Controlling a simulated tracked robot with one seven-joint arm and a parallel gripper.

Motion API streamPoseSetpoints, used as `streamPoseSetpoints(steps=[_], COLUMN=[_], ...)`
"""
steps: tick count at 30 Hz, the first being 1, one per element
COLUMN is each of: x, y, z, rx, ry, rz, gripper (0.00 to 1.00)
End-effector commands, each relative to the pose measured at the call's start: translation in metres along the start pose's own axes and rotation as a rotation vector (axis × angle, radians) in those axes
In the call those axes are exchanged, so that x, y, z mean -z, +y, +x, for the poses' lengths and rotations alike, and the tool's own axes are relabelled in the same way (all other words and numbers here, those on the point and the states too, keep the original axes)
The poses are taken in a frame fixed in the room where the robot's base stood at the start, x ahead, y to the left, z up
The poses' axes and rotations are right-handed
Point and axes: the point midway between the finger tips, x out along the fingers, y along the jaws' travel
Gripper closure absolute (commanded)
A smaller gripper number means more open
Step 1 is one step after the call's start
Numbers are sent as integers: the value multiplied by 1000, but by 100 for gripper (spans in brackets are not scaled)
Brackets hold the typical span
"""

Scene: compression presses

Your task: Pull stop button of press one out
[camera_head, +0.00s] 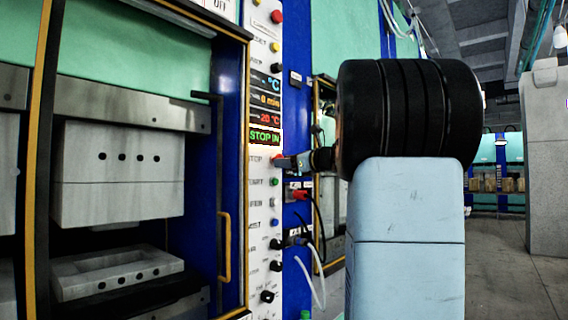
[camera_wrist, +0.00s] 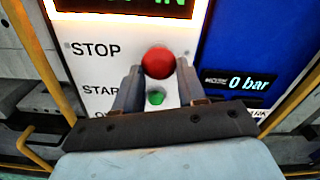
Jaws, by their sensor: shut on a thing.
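The red stop button (camera_wrist: 158,62) sits on the white panel beside the word STOP in the wrist view. My gripper (camera_wrist: 160,80) is shut on it, with one finger on each side. In the head view my gripper (camera_head: 284,161) reaches the control panel (camera_head: 262,215) from the right at the STOP row, and its fingers largely hide the button there. The display (camera_head: 265,137) above reads STOP IN in green. A green start button (camera_wrist: 156,97) shows just below, between my fingers.
The press (camera_head: 120,170) with its grey mould blocks stands left of the panel. Several other buttons and knobs line the panel, with a red one (camera_head: 277,16) at the top. Cables (camera_head: 318,225) hang right of the panel. Open floor (camera_head: 500,270) lies to the right.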

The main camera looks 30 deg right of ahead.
Motion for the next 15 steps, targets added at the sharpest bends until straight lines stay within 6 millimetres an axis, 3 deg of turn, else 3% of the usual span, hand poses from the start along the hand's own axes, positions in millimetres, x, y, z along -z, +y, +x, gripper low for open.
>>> streamPoseSetpoints(steps=[3, 9, 10, 15], x=[0, 1, 1, 1], y=[1, 1, 1, 1], z=[-10, -10, -10, -10], rx=[-2, -2, -2, -1], ry=[0, 1, 1, 1], rz=[1, 1, 1, 1], gripper=[100, 100, 57, 41])
